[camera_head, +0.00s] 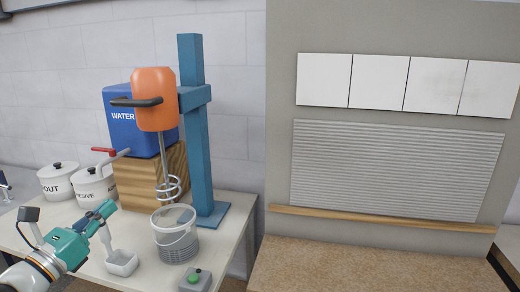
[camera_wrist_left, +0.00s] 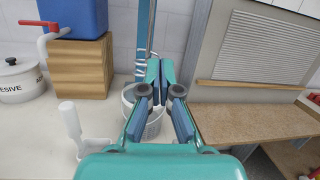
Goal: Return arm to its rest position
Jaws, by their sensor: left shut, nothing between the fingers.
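My left gripper (camera_head: 104,209) reaches in from the lower left of the head view, over the worktable. Its teal and blue fingers are shut and empty. In the left wrist view the fingertips (camera_wrist_left: 160,68) meet in front of the grey bucket (camera_wrist_left: 148,120). A white scoop (camera_head: 122,263) with an upright handle stands on the table near the gripper; in the left wrist view it sits apart, left of the fingers (camera_wrist_left: 92,146). My right gripper is not in view.
The clear bucket (camera_head: 175,243) stands under an orange mixer (camera_head: 155,98) on a blue stand (camera_head: 193,130). A green-button box (camera_head: 195,279) is at the front. A blue water tank (camera_head: 125,132) sits on a wooden block (camera_head: 138,183). White lidded pots (camera_head: 57,183) stand left. Tiles (camera_head: 378,80) hang on the wall panel.

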